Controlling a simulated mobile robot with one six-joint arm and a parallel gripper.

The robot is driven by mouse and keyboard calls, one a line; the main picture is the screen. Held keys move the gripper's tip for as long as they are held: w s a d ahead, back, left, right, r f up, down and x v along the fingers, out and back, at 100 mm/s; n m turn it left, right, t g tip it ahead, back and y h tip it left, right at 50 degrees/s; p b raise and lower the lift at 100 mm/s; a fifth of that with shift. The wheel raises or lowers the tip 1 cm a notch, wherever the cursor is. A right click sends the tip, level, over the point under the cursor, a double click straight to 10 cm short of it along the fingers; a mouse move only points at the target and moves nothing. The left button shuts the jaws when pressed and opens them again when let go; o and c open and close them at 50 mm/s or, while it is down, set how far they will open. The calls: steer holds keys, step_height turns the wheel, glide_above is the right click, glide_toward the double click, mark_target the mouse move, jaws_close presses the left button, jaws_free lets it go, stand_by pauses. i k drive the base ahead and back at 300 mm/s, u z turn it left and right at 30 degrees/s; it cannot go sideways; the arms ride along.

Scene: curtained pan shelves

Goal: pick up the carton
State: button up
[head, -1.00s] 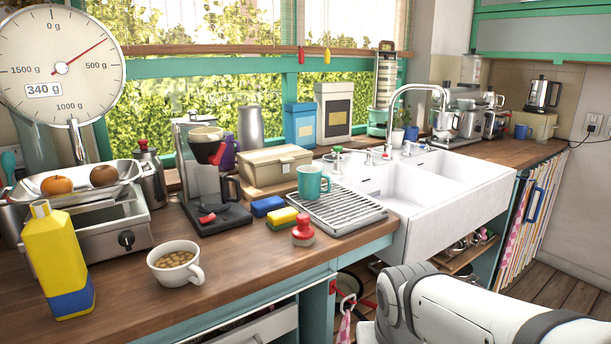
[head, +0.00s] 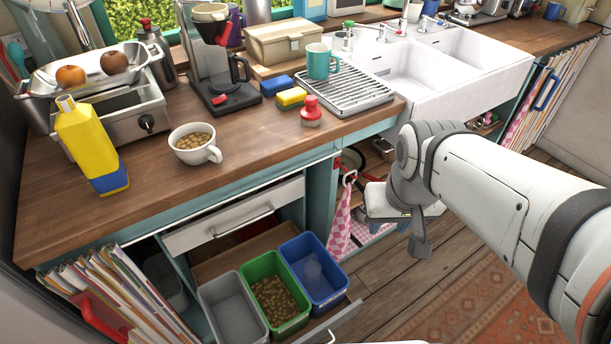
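A yellow container with a blue base and a pale cap (head: 92,147) stands upright at the left of the counter. It is the most carton-like thing in view, though I cannot tell for sure that it is the carton. My gripper (head: 410,230) hangs in front of the counter, below the sink's left end, far to the right of the container. It touches nothing that I can see. Its fingers are seen at an angle, and I cannot tell whether they are open or shut.
A cup of beans (head: 194,144) stands right of the container. A scale with a fruit tray (head: 95,85) stands behind it. Below, an open drawer holds grey, green and blue bins (head: 318,276). A checked cloth (head: 340,225) hangs near my gripper. The counter's front strip is clear.

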mark_target(79, 127)
steer(key=u, duration=0.5)
steer(key=k, duration=1.1)
steer(key=z, duration=0.55)
